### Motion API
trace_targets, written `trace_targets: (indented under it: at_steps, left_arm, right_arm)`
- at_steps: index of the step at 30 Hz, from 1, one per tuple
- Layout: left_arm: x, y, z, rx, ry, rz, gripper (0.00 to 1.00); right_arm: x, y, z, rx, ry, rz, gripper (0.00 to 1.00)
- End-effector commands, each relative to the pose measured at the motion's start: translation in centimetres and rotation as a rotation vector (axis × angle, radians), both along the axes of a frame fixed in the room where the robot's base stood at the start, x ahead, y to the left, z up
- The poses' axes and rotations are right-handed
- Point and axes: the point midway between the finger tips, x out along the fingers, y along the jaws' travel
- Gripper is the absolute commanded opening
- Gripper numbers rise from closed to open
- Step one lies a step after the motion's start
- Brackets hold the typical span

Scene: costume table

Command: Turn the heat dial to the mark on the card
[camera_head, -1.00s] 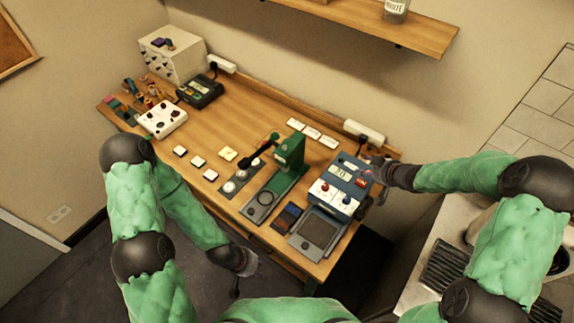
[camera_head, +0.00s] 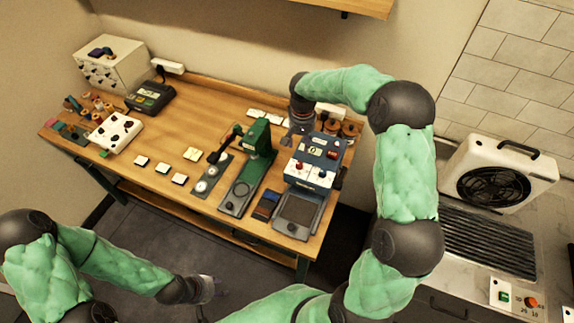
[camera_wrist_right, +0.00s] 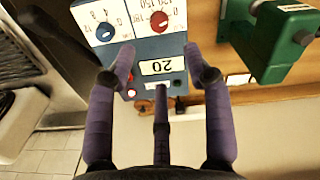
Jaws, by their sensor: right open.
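The blue control box (camera_head: 314,151) stands near the right end of the table. The heat dial, a red knob (camera_head: 299,167) on a white numbered plate, also shows upside down in the right wrist view (camera_wrist_right: 158,21). Beside it is a blue knob (camera_wrist_right: 105,32) on its own plate.
A green press (camera_head: 258,147) stands just left of the box. A flat grey pad (camera_head: 297,209) lies in front of it. White cards (camera_head: 255,114) lie behind the press. A fan unit (camera_head: 497,176) stands on the counter at the right.

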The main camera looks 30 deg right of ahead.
Motion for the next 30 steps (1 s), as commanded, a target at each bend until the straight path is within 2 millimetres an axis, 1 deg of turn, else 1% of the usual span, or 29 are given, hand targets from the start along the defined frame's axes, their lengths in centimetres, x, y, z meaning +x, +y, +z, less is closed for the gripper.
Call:
trace_targets:
  at_steps: [2,5,8,15,21,24,30]
  left_arm:
    - [0.0,0.0,0.0,0.0,0.0,-0.001,0.4]
    - [0.0,0.0,0.1,0.0,0.0,-0.001,0.4]
    - [0.0,0.0,0.3,0.0,0.0,-0.001,0.4]
    - [0.0,0.0,0.8,0.0,0.0,-0.001,0.4]
    - [0.0,0.0,1.1,0.0,0.0,0.0,0.4]
    - [0.0,0.0,1.2,0.0,0.0,0.0,0.4]
    - [0.0,0.0,1.2,0.0,0.0,0.0,0.4]
  right_arm:
    - [-0.1,0.2,-0.1,0.008,0.011,-0.007,0.51]
    - [-0.2,0.2,-0.9,0.009,0.015,-0.008,0.51]
    - [-0.3,0.2,-2.3,0.008,0.016,-0.007,0.51]
    - [-0.2,0.2,-6.6,0.007,0.014,-0.006,0.51]
    - [-0.2,0.1,-9.3,0.007,0.012,-0.006,0.51]
    - [-0.2,0.1,-10.1,0.006,0.012,-0.005,0.51]
    - [-0.1,0.1,-10.7,0.006,0.009,-0.006,0.51]
